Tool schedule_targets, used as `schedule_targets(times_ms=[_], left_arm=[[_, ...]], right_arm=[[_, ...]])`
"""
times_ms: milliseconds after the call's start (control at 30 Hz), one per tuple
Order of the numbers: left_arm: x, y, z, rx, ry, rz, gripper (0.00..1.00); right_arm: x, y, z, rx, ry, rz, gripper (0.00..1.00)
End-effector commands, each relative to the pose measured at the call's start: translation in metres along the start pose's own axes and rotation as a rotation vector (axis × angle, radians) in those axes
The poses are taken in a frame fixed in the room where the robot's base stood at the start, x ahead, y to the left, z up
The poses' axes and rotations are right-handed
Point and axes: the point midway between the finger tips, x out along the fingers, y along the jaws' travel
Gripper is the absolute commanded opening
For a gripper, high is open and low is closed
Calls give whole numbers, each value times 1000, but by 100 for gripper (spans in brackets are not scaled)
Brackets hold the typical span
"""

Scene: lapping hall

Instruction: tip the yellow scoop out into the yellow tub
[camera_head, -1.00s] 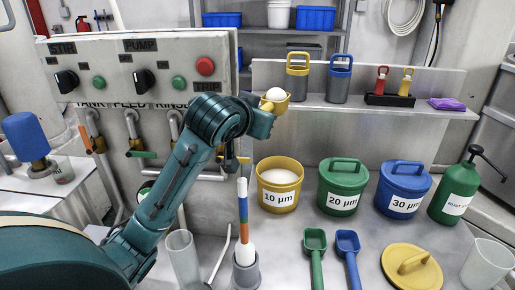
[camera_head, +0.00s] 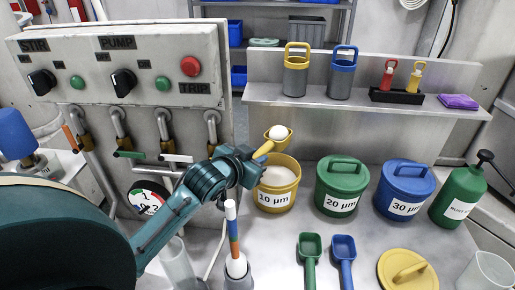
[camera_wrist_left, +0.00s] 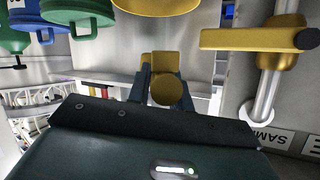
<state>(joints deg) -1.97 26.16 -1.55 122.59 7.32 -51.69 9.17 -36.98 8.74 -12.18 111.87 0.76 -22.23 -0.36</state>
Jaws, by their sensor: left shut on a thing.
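The yellow scoop (camera_head: 269,139) holds a rounded white mound (camera_head: 280,132). It looks roughly level, with its bowl over the back part of the yellow tub in the head view. My left gripper (camera_head: 256,158) is shut on the scoop's handle, whose yellow end shows between the fingers in the left wrist view (camera_wrist_left: 166,91). The yellow tub (camera_head: 274,201), marked 10 µm, stands open on the bench with white powder inside. Whether scoop and tub touch is hard to tell. My right gripper is not in view.
The closed green tub (camera_head: 342,187) and blue tub (camera_head: 405,190) stand to the right. A green bottle (camera_head: 457,196), a yellow lid (camera_head: 408,272), and green (camera_head: 310,248) and blue (camera_head: 344,250) scoops are nearby. A brush-like stick (camera_head: 233,235) stands in front. Taps and a shelf are behind.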

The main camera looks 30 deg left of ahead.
Motion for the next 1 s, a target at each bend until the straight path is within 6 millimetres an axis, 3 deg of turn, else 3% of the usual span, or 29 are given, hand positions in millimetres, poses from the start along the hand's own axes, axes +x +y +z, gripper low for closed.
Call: schedule_targets(times_ms=[367,567,767,900,1000], left_arm=[[7,2,26,-199,-2,81,0],[14,3,45,-402,-2,164,0],[16,0,48,-651,0,265,0],[21,1,58,-832,5,341,0],[21,-1,59,-974,6,401,0]], right_arm=[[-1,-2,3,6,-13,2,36],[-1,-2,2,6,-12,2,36],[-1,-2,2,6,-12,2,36],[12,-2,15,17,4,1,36],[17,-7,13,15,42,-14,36]])
